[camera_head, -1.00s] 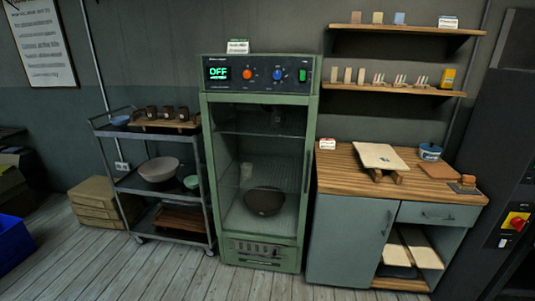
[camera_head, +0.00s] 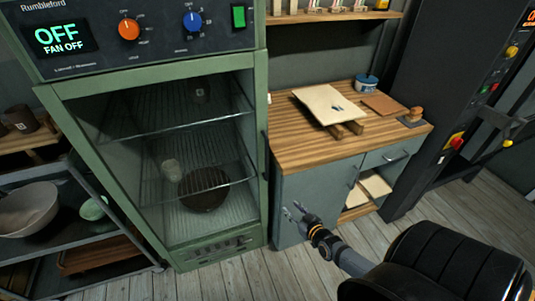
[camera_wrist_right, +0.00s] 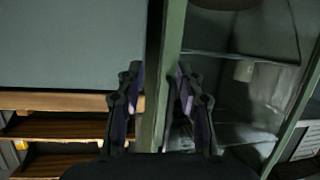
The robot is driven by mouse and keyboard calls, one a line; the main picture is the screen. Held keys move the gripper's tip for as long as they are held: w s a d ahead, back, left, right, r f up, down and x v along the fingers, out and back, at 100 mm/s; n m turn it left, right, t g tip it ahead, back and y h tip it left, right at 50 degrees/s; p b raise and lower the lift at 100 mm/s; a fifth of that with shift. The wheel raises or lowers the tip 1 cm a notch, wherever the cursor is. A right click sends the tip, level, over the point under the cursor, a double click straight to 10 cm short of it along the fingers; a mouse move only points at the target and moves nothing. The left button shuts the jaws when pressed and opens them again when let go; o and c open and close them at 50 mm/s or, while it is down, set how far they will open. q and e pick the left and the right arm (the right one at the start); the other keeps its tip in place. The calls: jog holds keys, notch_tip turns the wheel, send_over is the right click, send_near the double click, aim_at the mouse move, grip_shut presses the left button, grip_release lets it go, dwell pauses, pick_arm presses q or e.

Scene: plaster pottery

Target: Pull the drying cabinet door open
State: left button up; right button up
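The green drying cabinet (camera_head: 262,110) stands at the left of centre in the head view. Its glass door (camera_head: 190,150) looks closed; wire shelves and a dark bowl (camera_head: 204,189) show through it. The display reads OFF and FAN OFF. My right gripper (camera_head: 297,211) is open and empty, low and to the right of the door's right edge in the picture. In the right wrist view the fingers (camera_wrist_right: 158,80) are apart, with the green upright frame (camera_wrist_right: 168,60) showing between them. Contact cannot be told. My left gripper is not in view.
A grey counter with a wooden top (camera_head: 290,140) stands right of the cabinet, carrying a board (camera_head: 322,103) and a blue tub (camera_head: 366,83). A cart with bowls (camera_head: 28,210) stands at the left. A dark machine (camera_head: 440,100) is at the right. Floor in front is clear.

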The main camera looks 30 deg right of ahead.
jog(key=w+a+r+t, duration=0.1)
jog(key=w+r+t, duration=0.1)
jog(key=r, duration=0.6)
jog(key=w+a+r+t, duration=0.2)
jog(key=r, duration=0.6)
pick_arm(q)
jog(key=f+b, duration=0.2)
jog(key=b, duration=0.1)
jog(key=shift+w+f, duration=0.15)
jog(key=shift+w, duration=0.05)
pick_arm(e)
jog(key=shift+y, duration=0.4)
jog(key=w, duration=1)
jog(key=shift+w+d, duration=0.35)
jog(key=shift+w, duration=0.05)
grip_shut()
